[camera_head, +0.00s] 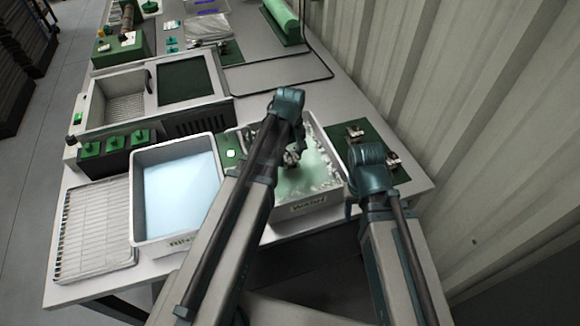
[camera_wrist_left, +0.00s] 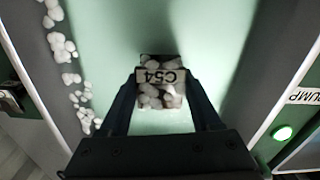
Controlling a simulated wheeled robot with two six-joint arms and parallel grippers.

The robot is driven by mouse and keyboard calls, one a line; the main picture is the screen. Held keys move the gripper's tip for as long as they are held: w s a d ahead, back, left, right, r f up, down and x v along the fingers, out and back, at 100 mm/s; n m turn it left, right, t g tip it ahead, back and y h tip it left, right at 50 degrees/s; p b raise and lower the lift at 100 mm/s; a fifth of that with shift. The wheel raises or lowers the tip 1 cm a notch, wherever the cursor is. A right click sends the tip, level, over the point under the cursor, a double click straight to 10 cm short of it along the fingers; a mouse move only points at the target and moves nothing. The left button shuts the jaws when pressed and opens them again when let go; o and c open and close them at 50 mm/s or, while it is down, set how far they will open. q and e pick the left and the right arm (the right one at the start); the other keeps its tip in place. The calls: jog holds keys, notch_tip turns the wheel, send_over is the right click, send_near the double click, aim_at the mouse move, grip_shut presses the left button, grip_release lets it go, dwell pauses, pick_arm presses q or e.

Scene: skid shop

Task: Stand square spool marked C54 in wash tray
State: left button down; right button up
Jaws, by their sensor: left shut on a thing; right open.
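The wash tray (camera_head: 308,205) is a grey tray of pale green liquid with white foam along its walls. My left gripper (camera_head: 292,156) points down into it. In the left wrist view the gripper (camera_wrist_left: 162,100) is shut on the square spool (camera_wrist_left: 160,76), whose plate reads C54. White foam blobs cover part of the spool over the green liquid. Whether it touches the tray floor I cannot tell. My right gripper (camera_head: 352,205) is just right of the tray, its fingers mostly hidden by its own wrist.
A rinse tray (camera_head: 139,205) with light blue liquid stands left of the wash tray, and a wire rack (camera_head: 95,235) lies further left. A green board with metal fittings (camera_head: 355,131) is at the right. A grey machine (camera_head: 150,72) stands behind. A corrugated wall borders the right.

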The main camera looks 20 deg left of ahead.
aim_at(290, 164)
pick_arm(q)
notch_tip(290, 164, down, 4)
jog(key=b, duration=0.3)
jog(key=shift+r, duration=0.25)
jog(key=c, duration=0.5)
grip_release()
jog(key=shift+f+b, duration=0.2)
jog(key=shift+b, duration=0.1)
jog(key=shift+c, duration=0.2)
jog(key=o, duration=0.5)
jog(key=shift+c, duration=0.2)
jog(key=shift+r, duration=0.15)
